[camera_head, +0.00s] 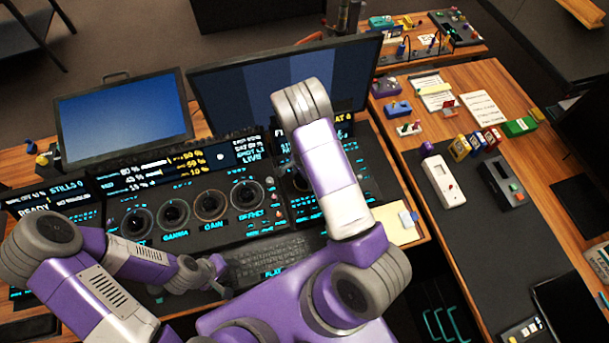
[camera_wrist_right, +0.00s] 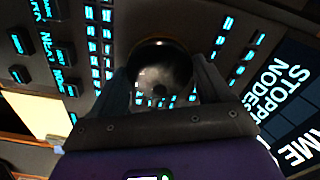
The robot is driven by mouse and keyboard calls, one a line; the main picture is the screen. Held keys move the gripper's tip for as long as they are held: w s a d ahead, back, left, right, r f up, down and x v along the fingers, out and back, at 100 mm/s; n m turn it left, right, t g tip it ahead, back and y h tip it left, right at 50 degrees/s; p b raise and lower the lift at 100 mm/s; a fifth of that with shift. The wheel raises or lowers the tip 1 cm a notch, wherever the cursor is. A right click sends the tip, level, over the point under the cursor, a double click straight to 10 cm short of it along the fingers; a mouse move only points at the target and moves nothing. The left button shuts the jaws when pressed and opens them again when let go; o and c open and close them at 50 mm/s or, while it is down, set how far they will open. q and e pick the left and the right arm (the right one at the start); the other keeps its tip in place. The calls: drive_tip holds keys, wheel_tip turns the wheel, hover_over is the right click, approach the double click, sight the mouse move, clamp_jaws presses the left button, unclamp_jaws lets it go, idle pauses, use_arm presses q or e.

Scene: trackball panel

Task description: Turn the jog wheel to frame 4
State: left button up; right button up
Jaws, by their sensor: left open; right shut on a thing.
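In the right wrist view, a dark, glossy round knob (camera_wrist_right: 162,72), which looks like the jog wheel, sits between the two fingers of my right gripper (camera_wrist_right: 165,90). The gripper is shut on it, with a finger on each side. In the head view my right forearm covers most of this spot, and the gripper is hidden. A small display (camera_head: 343,118) behind the arm shows yellow text ending in "AT 6"; the rest is covered. In the wrist view a display (camera_wrist_right: 285,95) shows partial large words such as "STOPP". My left gripper (camera_head: 224,289) is open and empty near the keyboard.
The console has a row of round dials (camera_head: 174,213), a keyboard (camera_head: 265,258) and two monitors (camera_head: 125,122) behind. A yellow note pad (camera_head: 396,224) lies right of my right arm. The side desk (camera_head: 455,100) holds several small devices; its dark mat has free room.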

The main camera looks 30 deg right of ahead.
drive_tip(key=shift+m, duration=1)
drive_tip(key=o, duration=1)
drive_tip(key=shift+r, duration=0.1)
wheel_tip(320, 180, up, 8)
drive_tip(key=shift+f+p, duration=0.25)
drive_tip(key=shift+p, duration=0.45)
